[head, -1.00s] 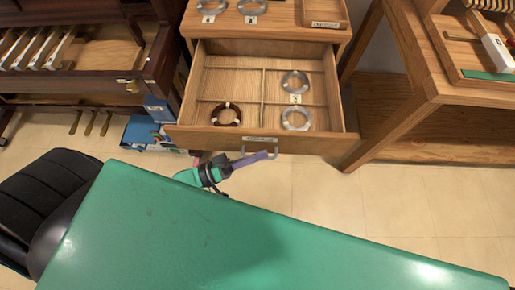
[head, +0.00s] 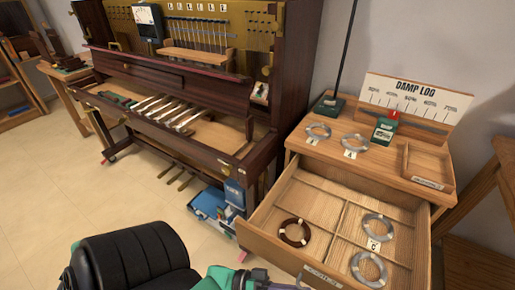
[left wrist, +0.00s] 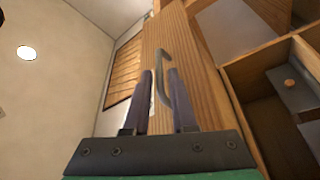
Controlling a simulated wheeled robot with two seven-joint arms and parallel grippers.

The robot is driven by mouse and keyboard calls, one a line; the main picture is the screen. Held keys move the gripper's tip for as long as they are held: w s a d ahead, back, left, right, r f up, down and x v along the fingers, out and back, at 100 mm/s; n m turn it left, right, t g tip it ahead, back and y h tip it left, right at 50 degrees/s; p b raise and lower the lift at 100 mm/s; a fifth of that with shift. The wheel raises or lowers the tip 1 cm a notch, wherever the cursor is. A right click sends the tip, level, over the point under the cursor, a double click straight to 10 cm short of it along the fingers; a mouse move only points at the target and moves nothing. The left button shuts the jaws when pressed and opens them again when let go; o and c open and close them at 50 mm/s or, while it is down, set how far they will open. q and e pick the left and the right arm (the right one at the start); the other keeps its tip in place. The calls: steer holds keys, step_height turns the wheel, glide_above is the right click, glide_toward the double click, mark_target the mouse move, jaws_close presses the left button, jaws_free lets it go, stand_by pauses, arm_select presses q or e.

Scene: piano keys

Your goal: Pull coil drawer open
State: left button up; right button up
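The coil drawer (head: 270,242) is pulled out of the wooden cabinet in the head view. One dark brown coil (head: 295,232) and two silver coils (head: 378,227) lie in its compartments. In the left wrist view, a grey bar handle (left wrist: 166,66) stands out from the wooden drawer front (left wrist: 190,62). My left gripper (left wrist: 160,76) has its two purple fingers apart at the handle, and the right finger overlaps part of it. I cannot tell whether they touch. In the head view the green wrist shows at the bottom edge; the fingertips are unclear. My right gripper is out of view.
The cabinet top (head: 385,165) holds more coils, a small green box and a damp log board. An opened upright piano (head: 190,100) stands left. A blue box (head: 211,203) sits on the floor beside it. A black seat (head: 130,258) is at lower left, with open floor beyond.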

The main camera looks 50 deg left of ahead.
arm_select(q)
steer(key=b+v, duration=0.1)
steer(key=v, duration=1)
steer(key=shift+s+a, duration=0.2)
steer(key=shift+a, duration=0.05)
